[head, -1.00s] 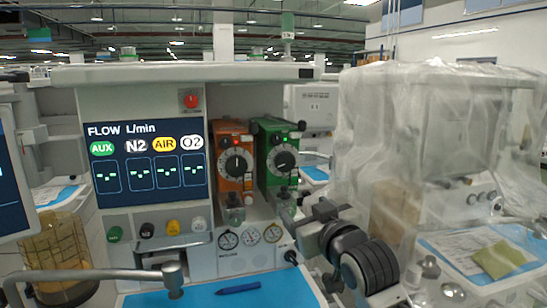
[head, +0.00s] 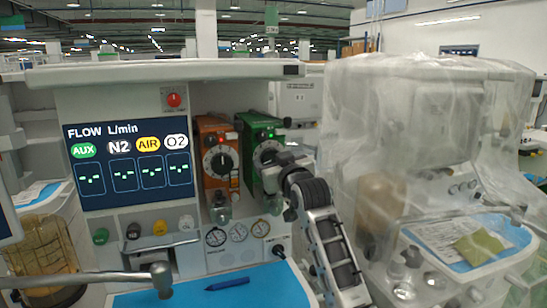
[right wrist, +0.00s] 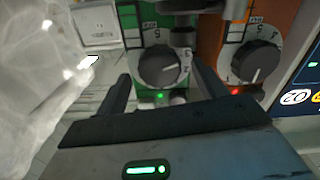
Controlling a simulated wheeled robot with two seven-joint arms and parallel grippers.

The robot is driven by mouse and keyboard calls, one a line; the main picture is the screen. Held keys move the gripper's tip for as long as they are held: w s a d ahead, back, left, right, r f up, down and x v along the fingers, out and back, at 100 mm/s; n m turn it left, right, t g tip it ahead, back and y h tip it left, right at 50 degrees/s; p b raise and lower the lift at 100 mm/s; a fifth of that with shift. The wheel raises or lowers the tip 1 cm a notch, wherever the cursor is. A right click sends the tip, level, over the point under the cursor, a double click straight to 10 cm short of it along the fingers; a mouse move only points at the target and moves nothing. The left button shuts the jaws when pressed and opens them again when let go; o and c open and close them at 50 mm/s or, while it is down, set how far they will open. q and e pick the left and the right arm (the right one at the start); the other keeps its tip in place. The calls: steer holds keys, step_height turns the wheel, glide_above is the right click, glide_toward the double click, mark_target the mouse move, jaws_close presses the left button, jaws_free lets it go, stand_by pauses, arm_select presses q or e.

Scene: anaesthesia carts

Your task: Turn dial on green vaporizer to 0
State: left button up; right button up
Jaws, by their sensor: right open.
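The green vaporizer (head: 259,128) stands beside the orange vaporizer (head: 212,135) on the anaesthesia cart. Its black dial (head: 266,153) shows in the head view, with my right gripper (head: 285,164) in front of its lower right part. In the right wrist view, which looks upside down, the green vaporizer's dial (right wrist: 160,66) lies between and beyond the two fingers of my right gripper (right wrist: 160,88). The fingers are apart and no contact with the dial shows. The number 2 is seen near the dial's edge. My left gripper is not in view.
The orange vaporizer's dial (right wrist: 256,62) is close beside the green one. A flow screen (head: 128,165) is at left. A plastic-covered machine (head: 420,130) stands close on the right.

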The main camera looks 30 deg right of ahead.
steer(key=shift+w+d, duration=0.15)
steer(key=shift+w, duration=0.5)
steer(key=c, duration=1)
steer(key=shift+o, duration=0.2)
